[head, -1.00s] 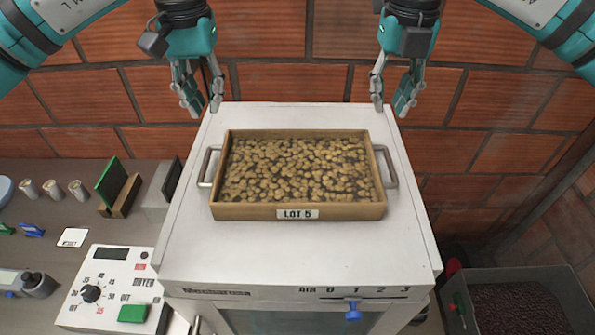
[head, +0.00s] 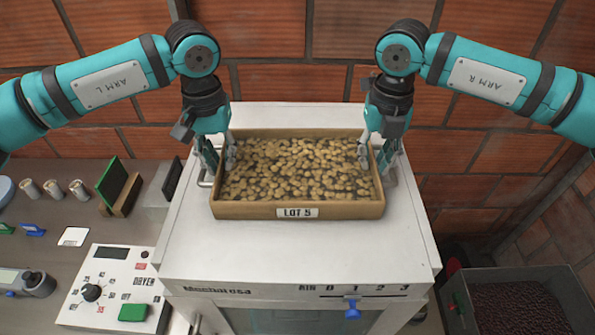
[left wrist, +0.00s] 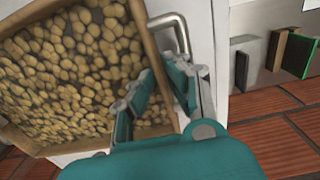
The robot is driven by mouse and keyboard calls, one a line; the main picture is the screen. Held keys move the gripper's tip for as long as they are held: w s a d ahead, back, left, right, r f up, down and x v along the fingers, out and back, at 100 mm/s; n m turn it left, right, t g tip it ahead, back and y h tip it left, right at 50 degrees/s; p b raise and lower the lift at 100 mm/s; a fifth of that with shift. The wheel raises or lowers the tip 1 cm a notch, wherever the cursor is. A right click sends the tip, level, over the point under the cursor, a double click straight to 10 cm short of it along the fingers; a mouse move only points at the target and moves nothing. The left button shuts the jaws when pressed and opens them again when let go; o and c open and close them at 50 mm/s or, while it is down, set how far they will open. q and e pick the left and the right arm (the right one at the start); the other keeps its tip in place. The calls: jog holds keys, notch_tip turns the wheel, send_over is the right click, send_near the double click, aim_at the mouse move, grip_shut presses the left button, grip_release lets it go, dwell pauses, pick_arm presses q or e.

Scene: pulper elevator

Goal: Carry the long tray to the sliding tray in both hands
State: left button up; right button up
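The long tray (head: 232,211) is a wooden tray labelled LOT 5, full of pale beans, with a metal handle at each end. It lies flat on top of the white machine. My left gripper (head: 220,168) is open at the tray's left end. In the left wrist view, its parted fingers (left wrist: 163,78) straddle the end wall, one over the beans and one on the outer side near the handle (left wrist: 180,32). My right gripper (head: 373,168) is open at the right end and partly hides that handle. I cannot make out a sliding tray.
The white machine (head: 300,255) has bare top in front of the tray and a blue slider knob (head: 352,311). A dryer control box (head: 110,290) and small items stand on the left counter. A dark bin (head: 520,280) stands at lower right. A brick wall (head: 280,45) is behind.

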pick_arm(q)
jog(key=shift+c, duration=0.3)
pick_arm(e)
jog(key=shift+c, duration=0.2)
pick_arm(q)
grip_shut()
pick_arm(e)
grip_shut()
pick_arm(q)
jog(key=shift+w+r, duration=0.1)
jog(key=shift+r, duration=0.1)
pick_arm(e)
jog(key=shift+w+r, duration=0.1)
jog(key=shift+r, duration=0.1)
